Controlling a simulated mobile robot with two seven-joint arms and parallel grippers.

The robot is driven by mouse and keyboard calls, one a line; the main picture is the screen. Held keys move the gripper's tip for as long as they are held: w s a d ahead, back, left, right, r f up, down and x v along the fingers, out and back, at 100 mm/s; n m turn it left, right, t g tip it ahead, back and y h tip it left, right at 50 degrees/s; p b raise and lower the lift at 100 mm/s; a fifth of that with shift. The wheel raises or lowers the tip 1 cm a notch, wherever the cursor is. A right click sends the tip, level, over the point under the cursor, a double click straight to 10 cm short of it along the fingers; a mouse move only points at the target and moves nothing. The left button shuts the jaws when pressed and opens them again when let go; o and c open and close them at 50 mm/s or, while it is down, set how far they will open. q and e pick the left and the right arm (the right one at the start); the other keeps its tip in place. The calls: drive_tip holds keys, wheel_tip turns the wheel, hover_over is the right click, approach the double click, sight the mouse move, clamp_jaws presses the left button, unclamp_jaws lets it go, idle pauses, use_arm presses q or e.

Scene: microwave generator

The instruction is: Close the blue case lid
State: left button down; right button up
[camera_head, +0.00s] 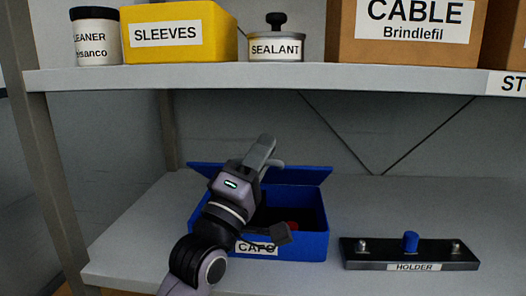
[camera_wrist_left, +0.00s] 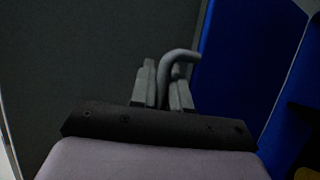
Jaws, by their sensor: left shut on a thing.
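The blue case (camera_head: 305,245) stands on the lower shelf, its label partly hidden by my left arm. Its blue lid (camera_head: 300,175) is open and shows as a strip along the back of the case; it also shows in the left wrist view (camera_wrist_left: 245,60). My left gripper (camera_head: 265,152) is above the back of the case, at the lid. In the left wrist view its fingers are closed around a grey bent handle (camera_wrist_left: 180,58) beside the lid's blue face. Something red (camera_head: 292,224) shows inside the case, mostly hidden. My right gripper is in neither view.
A black holder (camera_head: 410,256) with a blue knob stands right of the case. The upper shelf (camera_head: 200,76) runs above my gripper and carries a yellow sleeves box (camera_head: 180,50), a sealant tin (camera_head: 276,47) and a cable box (camera_head: 400,52). The lower shelf is clear left of the case.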

use_arm(q)
drive_tip(key=shift+r, duration=0.1)
drive_tip(key=c, duration=1.5)
unclamp_jaws()
drive_tip(key=shift+s, duration=0.1)
drive_tip(key=b+v, duration=0.1)
drive_tip(key=v, duration=0.6)
drive_tip(key=shift+a+r, duration=0.1)
